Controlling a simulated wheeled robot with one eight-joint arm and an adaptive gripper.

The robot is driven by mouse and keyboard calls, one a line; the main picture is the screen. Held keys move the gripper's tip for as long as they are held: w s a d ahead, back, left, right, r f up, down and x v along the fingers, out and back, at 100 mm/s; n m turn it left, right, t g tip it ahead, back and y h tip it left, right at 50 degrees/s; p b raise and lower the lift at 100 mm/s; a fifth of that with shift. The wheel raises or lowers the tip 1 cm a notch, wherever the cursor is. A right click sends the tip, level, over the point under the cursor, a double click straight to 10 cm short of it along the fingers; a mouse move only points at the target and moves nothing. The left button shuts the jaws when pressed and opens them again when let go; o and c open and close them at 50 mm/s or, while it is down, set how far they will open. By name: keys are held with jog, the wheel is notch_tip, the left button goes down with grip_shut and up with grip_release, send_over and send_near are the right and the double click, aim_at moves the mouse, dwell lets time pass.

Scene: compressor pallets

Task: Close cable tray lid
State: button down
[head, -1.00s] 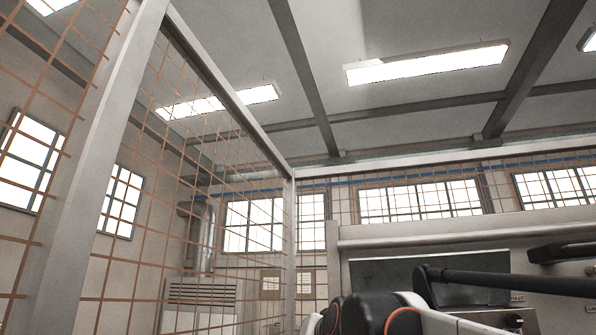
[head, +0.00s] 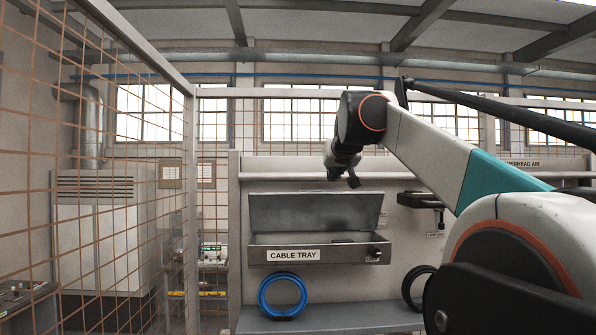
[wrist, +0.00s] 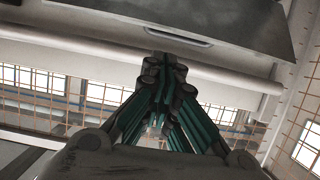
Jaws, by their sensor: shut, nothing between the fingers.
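The cable tray (head: 270,240) is a grey metal box with a "CABLE TRAY" label on its front, fixed to the panel in the middle of the head view. Its lid (head: 312,212) stands open, raised at the back of the tray. My gripper (head: 343,181) is in front of and above the lid's right part, pointing down, apart from it as far as I can tell. In the wrist view my gripper (wrist: 165,68) has its fingers together and empty.
A dark bracket (head: 422,200) and a black ring (head: 419,287) are on the right. A wire mesh fence (head: 150,200) stands on the left.

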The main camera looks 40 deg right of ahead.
jog(key=p+x, duration=0.1)
jog(key=x, duration=0.8)
jog(key=shift+w+a+f, duration=0.1)
jog(key=shift+w+f, duration=0.1)
jog(key=shift+w, duration=0.1)
jog(key=shift+f, duration=0.15)
jog(key=s+b, duration=0.1)
jog(key=s+a+f+t+b, duration=0.1)
jog(key=b, duration=0.1)
jog(key=s+a+f+t+h+b, duration=0.1)
jog(key=shift+f, duration=0.2)
jog(key=s+f+t+h+b, duration=0.1)
jog(key=b, duration=0.2)
jog(key=shift+s+a+f+t+h, duration=0.15)
jog(key=shift+s+f+t+h, duration=0.15)
jog(key=t+h+b, duration=0.3)
jog(key=t+b, duration=0.3)
jog(key=b, duration=0.3)
send_near(329, 195)
notch_tip(329, 195, down, 6)
jog(key=s+a, duration=0.2)
jog(key=shift+w+g, duration=0.1)
jog(key=shift+g, duration=0.2)
